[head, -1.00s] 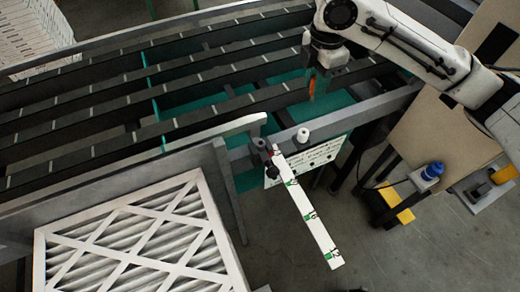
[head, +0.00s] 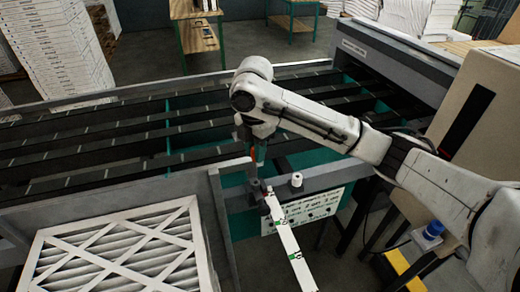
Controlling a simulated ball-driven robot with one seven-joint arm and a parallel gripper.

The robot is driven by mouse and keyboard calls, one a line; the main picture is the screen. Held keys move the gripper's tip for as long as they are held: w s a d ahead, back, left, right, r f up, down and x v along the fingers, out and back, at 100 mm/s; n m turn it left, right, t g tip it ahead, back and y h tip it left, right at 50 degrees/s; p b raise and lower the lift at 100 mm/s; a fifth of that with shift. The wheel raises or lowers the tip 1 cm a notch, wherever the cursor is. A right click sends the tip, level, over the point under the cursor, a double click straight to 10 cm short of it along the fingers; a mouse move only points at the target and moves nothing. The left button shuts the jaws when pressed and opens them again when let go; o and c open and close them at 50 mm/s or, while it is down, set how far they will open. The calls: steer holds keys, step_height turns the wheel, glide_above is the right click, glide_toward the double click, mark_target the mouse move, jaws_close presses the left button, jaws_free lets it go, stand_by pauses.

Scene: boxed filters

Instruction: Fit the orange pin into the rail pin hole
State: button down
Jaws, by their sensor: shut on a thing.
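My gripper (head: 256,170) points down over the rail and is shut on the orange pin (head: 253,155), of which only a small orange-red part shows between the fingers. Its lower end cannot be made out. Just under the gripper is a dark fitting (head: 257,189) at the rail (head: 325,177), beside the end of a white strip with green marks. The pin hole itself is too small or hidden to see. I cannot tell whether the pin touches the rail.
A white knob (head: 297,180) stands on the rail close to the right of my gripper. The white strip (head: 290,235) juts toward me. A boxed filter (head: 120,250) lies at lower left. Dark conveyor slats (head: 100,145) stretch behind. A blue-capped thing (head: 433,230) is at right.

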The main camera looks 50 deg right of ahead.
mark_target(255, 166)
steer(key=shift+a, duration=0.1)
stand_by(0.3)
steer(key=shift+f+b, duration=1.85)
steer(key=shift+f, duration=1.05)
steer(key=shift+f+b, duration=0.65)
steer(key=shift+f, duration=1.05)
steer(key=c, duration=0.8)
jaws_free()
steer(key=shift+c, duration=0.2)
step_height(255, 166, up, 11)
steer(key=shift+f, duration=0.1)
steer(key=shift+f, duration=0.1)
